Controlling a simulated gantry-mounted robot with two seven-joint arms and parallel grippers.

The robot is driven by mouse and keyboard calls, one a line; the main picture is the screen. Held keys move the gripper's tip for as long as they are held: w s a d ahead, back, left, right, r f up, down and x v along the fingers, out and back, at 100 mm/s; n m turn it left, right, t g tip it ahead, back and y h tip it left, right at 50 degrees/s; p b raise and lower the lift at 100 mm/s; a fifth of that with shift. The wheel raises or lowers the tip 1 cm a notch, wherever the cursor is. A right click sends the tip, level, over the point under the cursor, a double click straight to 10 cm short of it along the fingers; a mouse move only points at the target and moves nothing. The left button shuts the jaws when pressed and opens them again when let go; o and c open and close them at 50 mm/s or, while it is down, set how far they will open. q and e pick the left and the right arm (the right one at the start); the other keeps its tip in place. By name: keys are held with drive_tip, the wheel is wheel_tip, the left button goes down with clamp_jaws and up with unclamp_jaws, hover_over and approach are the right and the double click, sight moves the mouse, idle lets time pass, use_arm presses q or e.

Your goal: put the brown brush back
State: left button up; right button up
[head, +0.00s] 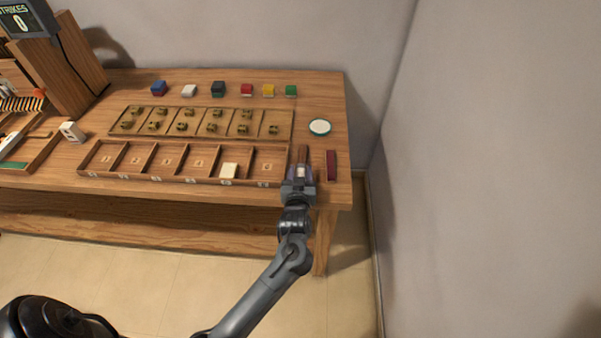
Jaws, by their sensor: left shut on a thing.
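My left gripper (300,173) is at the front right of the wooden table, just right of the numbered tray. It is shut on the brown brush (302,153). The brush's brown end shows beyond the fingers, pointing toward the back of the table. The rest of it is hidden by the gripper, and I cannot tell whether it touches the table. My right gripper is not in view.
A dark red block (331,165) lies close right of the gripper. A round white dish (319,127) is behind it. The numbered tray (188,178) holds one white piece (229,171). Behind are a tray of brass parts (200,123) and several coloured blocks. A wall bounds the right.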

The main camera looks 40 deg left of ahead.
use_arm(q)
drive_tip(key=o, duration=0.9)
drive_tip(key=shift+o, duration=1.1)
